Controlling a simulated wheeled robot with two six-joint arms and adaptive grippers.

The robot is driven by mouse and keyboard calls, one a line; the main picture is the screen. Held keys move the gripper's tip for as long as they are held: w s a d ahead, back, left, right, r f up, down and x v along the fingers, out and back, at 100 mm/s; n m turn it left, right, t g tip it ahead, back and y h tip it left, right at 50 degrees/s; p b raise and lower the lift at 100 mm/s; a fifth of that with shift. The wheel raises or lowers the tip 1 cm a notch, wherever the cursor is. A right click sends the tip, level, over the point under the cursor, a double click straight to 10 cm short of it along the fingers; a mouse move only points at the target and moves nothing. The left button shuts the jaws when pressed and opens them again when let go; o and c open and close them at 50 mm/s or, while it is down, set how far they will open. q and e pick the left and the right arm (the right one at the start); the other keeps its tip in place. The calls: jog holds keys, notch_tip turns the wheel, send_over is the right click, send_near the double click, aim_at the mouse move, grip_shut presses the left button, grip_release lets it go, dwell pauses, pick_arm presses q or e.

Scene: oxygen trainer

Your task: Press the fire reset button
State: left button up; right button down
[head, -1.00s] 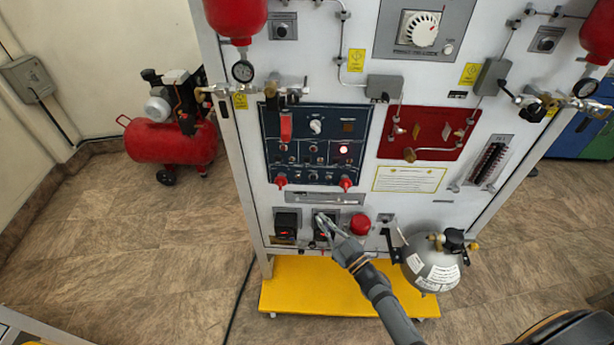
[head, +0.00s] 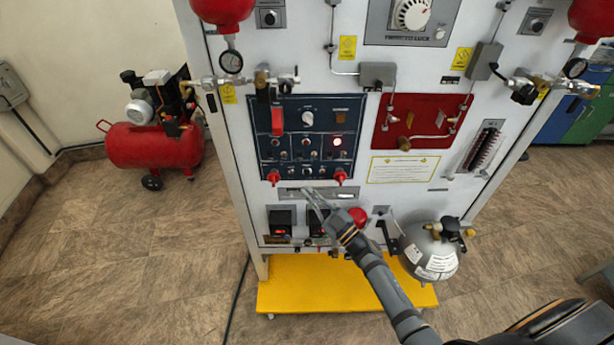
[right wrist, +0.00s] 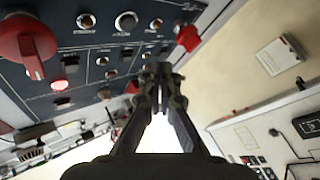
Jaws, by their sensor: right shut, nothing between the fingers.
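The dark blue control panel (head: 290,170) is on the upright white trainer board. It carries several small knobs and buttons, a lit red lamp (head: 338,141) and red knobs at its lower corners. I cannot read which control is the fire reset button. My right gripper (head: 310,194) is shut and empty, its tips just below the blue panel, in front of the grey strip. In the right wrist view the gripper (right wrist: 160,72) points toward the panel (right wrist: 100,60), and the lit lamp (right wrist: 66,85) is left of the tips. Contact is not visible. My left gripper is out of view.
A red panel (head: 398,142) is right of the blue one. Below are a red mushroom button (head: 357,215), partly behind my arm, and a black display unit (head: 280,222). A grey cylinder (head: 430,250) hangs at lower right above the yellow base (head: 310,290). A red compressor (head: 155,146) stands left.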

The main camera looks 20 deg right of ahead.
aim_at(307, 172)
jog(key=shift+w+d+b, duration=0.2)
jog(key=shift+w+b, duration=0.05)
jog(key=shift+w, duration=0.5)
jog(key=shift+w+d+b, duration=0.2)
jog(key=shift+w+d, duration=0.05)
jog(key=shift+w, duration=0.45)
jog(key=shift+w+d+b, duration=0.2)
jog(key=shift+w+b, duration=0.05)
jog(key=shift+w, duration=0.5)
jog(key=shift+w+d, duration=0.1)
jog(key=shift+w, duration=0.3)
jog(key=shift+w+d, duration=0.1)
jog(key=shift+w, duration=0.25)
jog(key=shift+s, duration=0.1)
dwell(0.4)
jog(key=shift+s+a+p, duration=0.25)
jog(key=shift+s+p, duration=0.05)
jog(key=shift+s, duration=0.4)
